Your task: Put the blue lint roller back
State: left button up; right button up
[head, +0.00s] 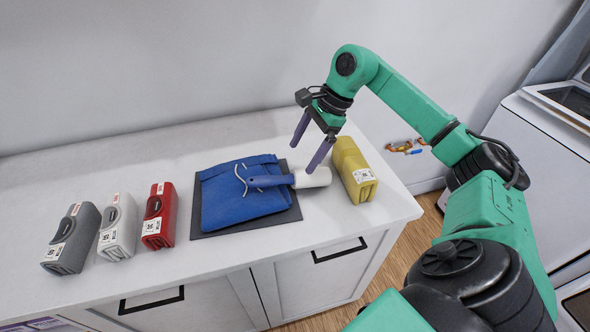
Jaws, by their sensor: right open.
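The blue lint roller (268,181) lies on its side across a folded blue cloth (232,205), its handle to the left. Its white roll sticks out to the right, past the cloth and over the right edge of the dark mat (291,212). My right gripper (302,158) is open and empty, with its purple fingers pointing down at the white roll's upper left. The right fingertip is close to the roll; I cannot tell whether it touches. My left gripper is not in view.
A yellow container (352,168) stands close right of the roll. Grey (73,238), white (118,227) and red (159,215) containers stand on the left of the white counter (255,262). Washer-dryer machines (545,125) are at the right. The counter's front right is clear.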

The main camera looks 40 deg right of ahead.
jog(key=v, duration=0.5)
jog(key=shift+r, duration=0.15)
jog(key=shift+d, duration=0.1)
jog(key=shift+r, duration=0.1)
